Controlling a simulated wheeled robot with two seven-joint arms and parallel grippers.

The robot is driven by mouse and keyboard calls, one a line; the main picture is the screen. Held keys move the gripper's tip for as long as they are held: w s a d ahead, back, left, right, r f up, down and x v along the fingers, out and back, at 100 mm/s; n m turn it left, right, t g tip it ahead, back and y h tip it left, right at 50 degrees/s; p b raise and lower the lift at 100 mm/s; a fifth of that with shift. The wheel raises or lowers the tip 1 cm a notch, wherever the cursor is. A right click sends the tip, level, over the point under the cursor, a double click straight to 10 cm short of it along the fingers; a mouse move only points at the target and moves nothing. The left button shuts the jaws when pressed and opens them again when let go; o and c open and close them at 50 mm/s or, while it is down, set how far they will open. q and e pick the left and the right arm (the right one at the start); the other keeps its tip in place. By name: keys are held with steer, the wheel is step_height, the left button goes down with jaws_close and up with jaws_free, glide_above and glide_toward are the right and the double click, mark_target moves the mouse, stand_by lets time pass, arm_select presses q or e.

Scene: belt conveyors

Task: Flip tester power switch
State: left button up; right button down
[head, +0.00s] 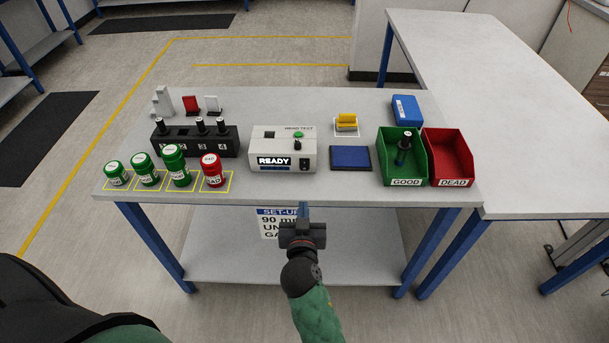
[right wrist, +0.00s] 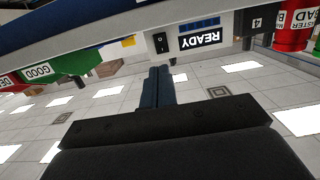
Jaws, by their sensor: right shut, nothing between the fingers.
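The tester (head: 262,147) is a light grey box on the table, labelled HEAD TEST. Its display reads READY and a green button is on top. Its black power switch (head: 304,164) is on the front face, right of the display. My right gripper (head: 304,211) is shut and empty, in front of the table's front edge and apart from the tester. In the right wrist view, which is upside down, the shut fingers (right wrist: 157,85) point toward the switch (right wrist: 160,42), with a gap between. The switch position is too small to tell. My left gripper is out of view.
Left of the tester stand a black numbered rack (head: 190,146) and several green and red jars (head: 176,166). Right are a blue pad (head: 350,158), a green GOOD bin (head: 405,182) holding a dark part, and a red DEAD bin (head: 452,182). The table strip before the tester is clear.

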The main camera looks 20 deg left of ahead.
steer(key=p, duration=0.3)
glide_toward(305, 169)
steer(key=shift+w+r, duration=0.1)
steer(key=shift+r, duration=0.25)
steer(key=p+x, duration=0.3)
steer(key=x, duration=0.3)
steer(key=shift+a+f, duration=0.1)
steer(key=shift+f, duration=0.05)
steer(key=shift+w+a+f+p, duration=0.1)
steer(key=shift+w+f+p, duration=0.05)
steer(key=shift+w+p, duration=0.15)
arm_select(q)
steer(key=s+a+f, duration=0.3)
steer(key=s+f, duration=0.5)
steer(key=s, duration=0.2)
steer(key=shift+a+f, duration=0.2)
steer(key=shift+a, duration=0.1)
